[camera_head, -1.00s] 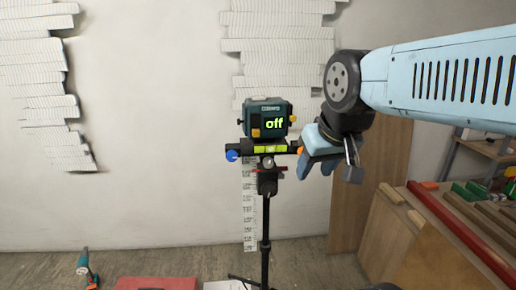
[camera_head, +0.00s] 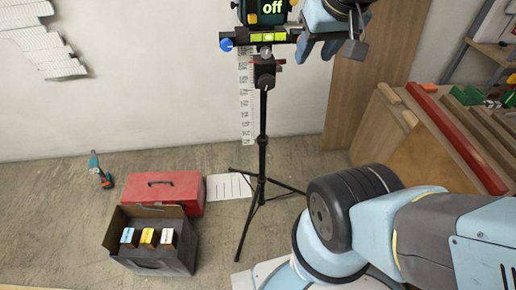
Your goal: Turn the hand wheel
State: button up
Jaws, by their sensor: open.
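A black tripod (camera_head: 263,140) stands on the floor before the wall. It carries a dark green device (camera_head: 270,12) with a lit "off" display, cut by the top edge of the picture. Below the device is a bar with a yellow-green level (camera_head: 266,37). A blue round knob (camera_head: 227,44) sits at the bar's left end, and a grey round knob (camera_head: 265,52) below its middle. I cannot tell which part is the hand wheel. My gripper (camera_head: 335,45) is open at the bar's right end, very close to it; contact is unclear.
A red toolbox (camera_head: 172,188) and a dark box (camera_head: 150,262) with several small packs stand on the floor left of the tripod. A drill (camera_head: 98,170) lies further left. A wooden bench (camera_head: 425,150) with a red bar (camera_head: 455,135) is at the right.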

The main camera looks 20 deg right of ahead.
aim_at(267, 82)
jog(key=z, duration=0.5)
jog(key=k, duration=1.3)
jog(key=u, duration=0.85)
jog(key=i, duration=0.5)
jog(key=z, duration=0.1)
